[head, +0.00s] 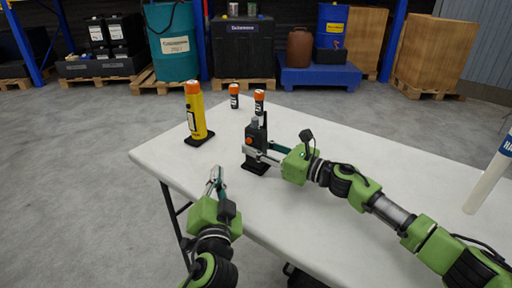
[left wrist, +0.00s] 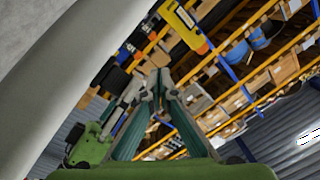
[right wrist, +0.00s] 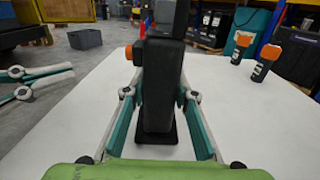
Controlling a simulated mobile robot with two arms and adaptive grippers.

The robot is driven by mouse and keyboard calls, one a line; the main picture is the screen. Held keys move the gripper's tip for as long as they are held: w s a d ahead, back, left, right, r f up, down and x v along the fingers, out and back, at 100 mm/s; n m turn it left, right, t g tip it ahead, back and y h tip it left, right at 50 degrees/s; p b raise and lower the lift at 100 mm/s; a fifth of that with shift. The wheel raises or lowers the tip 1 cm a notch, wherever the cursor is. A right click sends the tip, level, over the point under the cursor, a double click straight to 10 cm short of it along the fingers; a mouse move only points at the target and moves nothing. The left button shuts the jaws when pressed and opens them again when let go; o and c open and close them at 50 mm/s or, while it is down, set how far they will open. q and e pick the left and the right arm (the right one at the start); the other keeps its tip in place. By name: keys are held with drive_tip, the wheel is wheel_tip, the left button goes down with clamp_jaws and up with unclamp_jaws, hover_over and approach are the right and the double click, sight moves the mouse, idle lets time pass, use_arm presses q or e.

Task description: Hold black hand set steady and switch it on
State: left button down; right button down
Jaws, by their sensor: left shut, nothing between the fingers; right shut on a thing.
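The black hand set (head: 254,141) stands upright on a black base on the white table in the head view. It has an orange part on its side and a grey knob on top. My right gripper (head: 250,153) is shut on its body from the right. The right wrist view shows the hand set (right wrist: 161,85) between the two fingers, its top cut off. My left gripper (head: 215,175) is shut and empty near the table's front left edge, apart from the hand set. Its closed fingertips show in the left wrist view (left wrist: 160,80).
A yellow hand set (head: 195,112) with an orange top stands on a black base to the left. Two small black bottles with orange caps, one (head: 234,95) left and one (head: 259,101) right, stand behind. A white cylinder (head: 490,175) is at the right.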

sight(249, 141)
use_arm(q)
wheel_tip(249, 141, up, 4)
drive_tip(key=s+d+m+t+y, duration=0.1)
drive_tip(key=s+m+t+y, duration=0.1)
drive_tip(key=w+d, duration=0.5)
drive_tip(key=w, duration=0.2)
idle(0.3)
drive_tip(key=shift+d+r, duration=0.1)
idle(1.2)
drive_tip(key=shift+w+d, duration=0.15)
drive_tip(key=shift+w, duration=0.15)
idle(0.4)
drive_tip(key=shift+s+a, duration=0.2)
drive_tip(key=shift+s, duration=0.15)
drive_tip(key=shift+s+a, duration=0.1)
